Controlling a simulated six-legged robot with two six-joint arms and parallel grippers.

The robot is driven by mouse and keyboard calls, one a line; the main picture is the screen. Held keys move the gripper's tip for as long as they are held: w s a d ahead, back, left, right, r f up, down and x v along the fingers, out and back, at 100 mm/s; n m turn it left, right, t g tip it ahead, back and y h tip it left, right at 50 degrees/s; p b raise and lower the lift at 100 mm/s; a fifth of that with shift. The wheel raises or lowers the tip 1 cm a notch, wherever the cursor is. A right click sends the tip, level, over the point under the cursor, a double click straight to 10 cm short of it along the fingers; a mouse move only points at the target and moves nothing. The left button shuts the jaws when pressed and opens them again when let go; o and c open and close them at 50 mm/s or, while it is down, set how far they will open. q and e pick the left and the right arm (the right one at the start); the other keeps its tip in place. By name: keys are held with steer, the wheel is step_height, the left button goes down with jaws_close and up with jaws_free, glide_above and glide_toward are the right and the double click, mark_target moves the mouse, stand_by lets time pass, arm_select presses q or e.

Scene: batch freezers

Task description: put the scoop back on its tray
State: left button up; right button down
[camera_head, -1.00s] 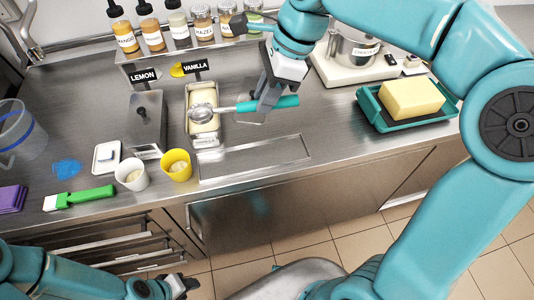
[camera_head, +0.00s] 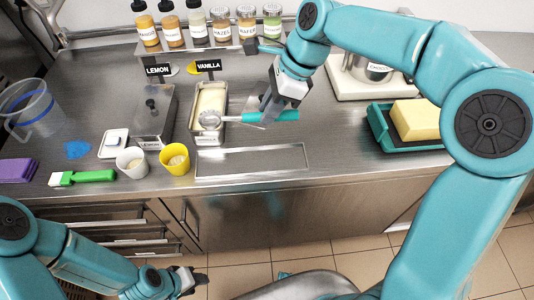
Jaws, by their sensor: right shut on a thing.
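The scoop has a round metal bowl (camera_head: 210,120) and a teal handle (camera_head: 285,115). My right gripper (camera_head: 270,114) is shut on the scoop's handle, to the right of the vanilla tub (camera_head: 209,93). The bowl is over the front part of the tub; whether it touches the contents is unclear. A shallow rectangular metal tray (camera_head: 300,150) lies at the counter's front, below the scoop in the picture, and looks empty. My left gripper (camera_head: 196,280) is low at the bottom, in front of the counter and empty; its finger gap is unclear.
A lidded lemon tub (camera_head: 153,118) stands left of the vanilla tub. A white cup (camera_head: 132,167) and a yellow cup (camera_head: 175,160) stand near the front edge. A teal tray with a yellow block (camera_head: 418,118) is at right. Bottles line the back shelf.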

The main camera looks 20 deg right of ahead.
glide_above(263, 160)
steer(key=d, duration=0.1)
steer(key=f, duration=1)
steer(key=shift+s+d+f, duration=0.2)
steer(key=shift+f, duration=0.05)
step_height(263, 160, down, 4)
steer(key=shift+s+d+f, duration=0.1)
steer(key=shift+f, duration=0.35)
steer(key=c, duration=1)
jaws_free()
steer(key=shift+f, duration=0.15)
steer(key=shift+o, duration=0.2)
